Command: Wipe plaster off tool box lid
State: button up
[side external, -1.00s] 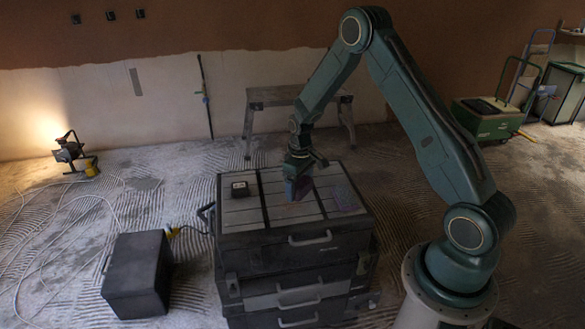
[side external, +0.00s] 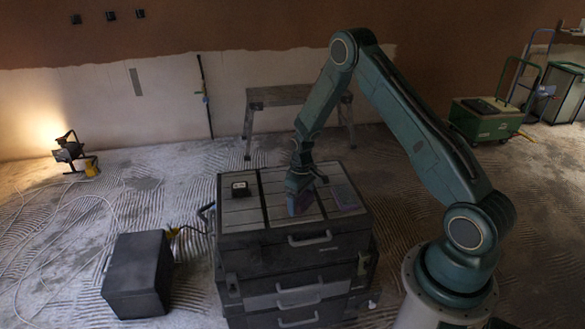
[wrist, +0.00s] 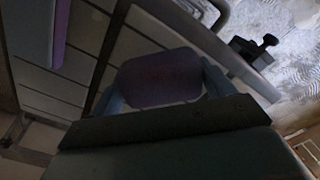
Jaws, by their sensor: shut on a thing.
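The tool box lid (side external: 244,213) is the top of a dark stacked tool box, with pale panels split by dark bands. My gripper (side external: 299,188) is over the right-centre part of the lid, shut on a purple pad (side external: 300,205). The pad is down at the lid; I cannot tell whether it touches. In the wrist view the purple pad (wrist: 160,78) sits between the jaws, above the lid's panels (wrist: 60,92). A second purple flat item (side external: 346,197) lies at the lid's right side. Plaster marks on the lid are too dim to make out.
A small black box (side external: 240,189) stands on the lid's left part. A black case (side external: 138,275) is on the floor at left, a step bench (side external: 285,97) behind, and a work lamp (side external: 70,152) far left. A green cart (side external: 486,117) is at back right.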

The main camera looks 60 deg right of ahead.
aim_at(285, 198)
jog(key=shift+f, duration=0.95)
jog(key=shift+w+d+f, duration=0.3)
jog(key=shift+w+d, duration=0.2)
jog(key=shift+c, duration=0.3)
jog(key=shift+w+d, duration=2.1)
jog(key=shift+d, duration=0.05)
jog(key=shift+w+a, duration=0.15)
jog(key=shift+w, duration=0.15)
jog(key=shift+w+a, duration=0.25)
jog(key=shift+a, duration=0.05)
jog(key=shift+s+a, duration=0.15)
jog(key=shift+a, duration=0.4)
jog(key=shift+s+a, duration=2.4)
jog(key=shift+w+a, duration=0.55)
jog(key=shift+w, duration=0.1)
jog(key=shift+w+d, duration=2.6)
jog(key=shift+w, duration=0.1)
jog(key=shift+w+r, duration=0.1)
notch_tip(285, 198, up, 8)
